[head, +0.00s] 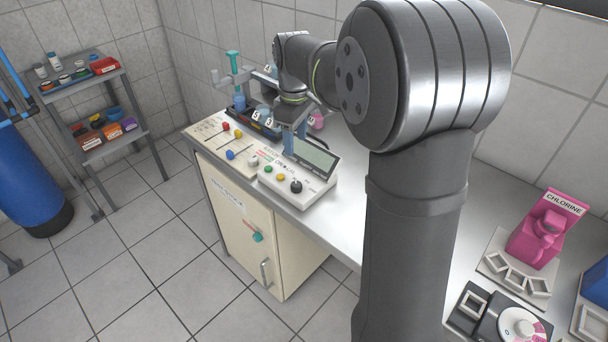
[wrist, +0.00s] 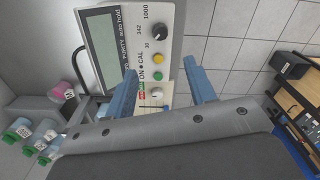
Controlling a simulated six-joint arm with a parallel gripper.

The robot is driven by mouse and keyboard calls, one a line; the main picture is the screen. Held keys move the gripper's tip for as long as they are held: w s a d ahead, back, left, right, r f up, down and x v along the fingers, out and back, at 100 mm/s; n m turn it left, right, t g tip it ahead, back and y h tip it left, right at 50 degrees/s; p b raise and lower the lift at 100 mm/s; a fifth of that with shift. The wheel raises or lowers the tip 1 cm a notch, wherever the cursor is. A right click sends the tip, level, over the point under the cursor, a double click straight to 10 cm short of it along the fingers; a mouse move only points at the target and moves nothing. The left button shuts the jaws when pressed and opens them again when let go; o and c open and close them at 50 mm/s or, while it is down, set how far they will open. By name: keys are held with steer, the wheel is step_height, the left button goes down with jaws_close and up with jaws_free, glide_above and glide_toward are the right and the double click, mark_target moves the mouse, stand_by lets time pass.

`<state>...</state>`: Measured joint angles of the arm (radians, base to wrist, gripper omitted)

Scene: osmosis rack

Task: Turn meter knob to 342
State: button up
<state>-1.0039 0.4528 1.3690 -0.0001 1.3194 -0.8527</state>
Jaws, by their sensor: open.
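The meter (head: 318,190) is a white box with a tilted grey screen (head: 312,157) on the bench, and it fills the upper middle of the wrist view (wrist: 172,50). Its black knob (head: 296,187) shows in the wrist view (wrist: 159,33) near the labels 30, 342 and 1000. I cannot tell where the knob points. A yellow button (wrist: 158,59) and a green button (wrist: 159,76) line up with it. My gripper (wrist: 161,71) is open and empty, its blue fingers apart, with the green button showing between them and the knob beyond the fingertips.
A cream panel (head: 205,130) with sliders and coloured knobs adjoins the meter. Small labelled bottles (wrist: 45,135) stand near the gripper. A pink chlorine holder (head: 545,228) stands at the right of the bench.

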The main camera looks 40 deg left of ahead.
mark_target(296, 184)
step_height(296, 184, down, 15)
steer(key=shift+r, duration=0.1)
stand_by(0.3)
steer(key=c, duration=1)
steer(key=shift+o, duration=0.2)
steer(key=shift+m, duration=0.3)
steer(key=m, duration=0.4)
steer(key=shift+m, duration=2.5)
